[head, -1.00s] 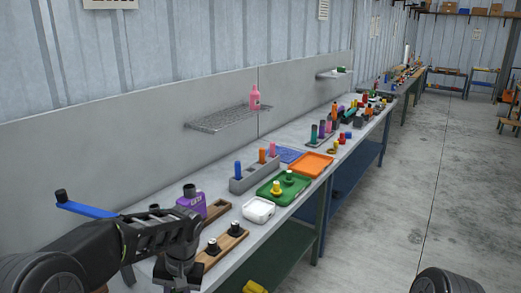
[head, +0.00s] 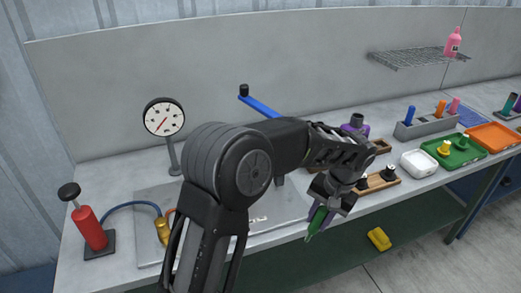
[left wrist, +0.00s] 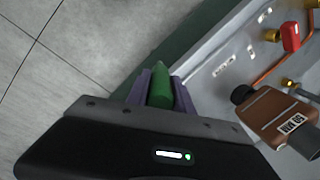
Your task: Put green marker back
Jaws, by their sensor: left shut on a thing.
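The green marker (head: 315,224) is held in my left gripper (head: 319,214), in front of the workbench's front edge, tilted with its narrow end downward. In the left wrist view the marker (left wrist: 161,90) sits between the two purple fingers of my left gripper (left wrist: 160,88), which are shut on it. A grey holder block (head: 425,124) stands at the right of the bench, well away from the gripper. My right gripper is not in view.
A gauge (head: 164,118), a red pump (head: 88,226) and a blue lever (head: 262,106) stand at the left and middle. A wooden rack (head: 376,184), white tray (head: 419,163), green tray (head: 468,157) and orange tray (head: 493,137) lie to the right. A yellow object (head: 379,239) is below.

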